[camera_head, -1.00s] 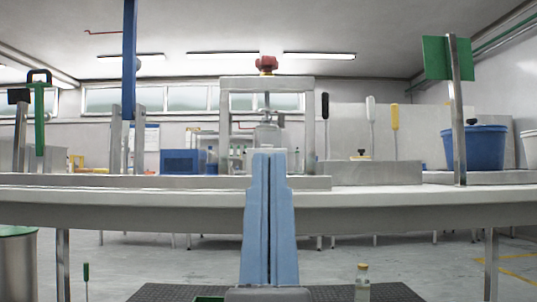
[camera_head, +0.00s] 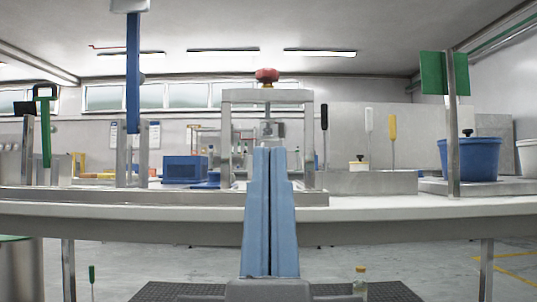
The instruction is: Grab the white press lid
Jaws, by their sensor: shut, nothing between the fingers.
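My gripper (camera_head: 269,152) stands up in the middle foreground as two long blue-grey fingers, pressed together with only a seam between them. It is shut and empty. Behind it on the bench, a grey press frame (camera_head: 308,140) carries a red knob (camera_head: 267,75) on its crossbar. Metal parts under the crossbar are partly hidden by my fingers. Right of the frame, a small white and yellow piece with a black knob (camera_head: 358,166) sits on a grey block (camera_head: 385,183). I cannot tell for certain which piece is the white press lid. My gripper touches none of these.
The bench (camera_head: 400,210) spans the view. A blue bucket (camera_head: 473,160) stands at right behind a post with a green plate (camera_head: 433,72). A blue box (camera_head: 185,169) and a tall blue lever (camera_head: 132,80) are at left. A small bottle (camera_head: 360,281) is low in front.

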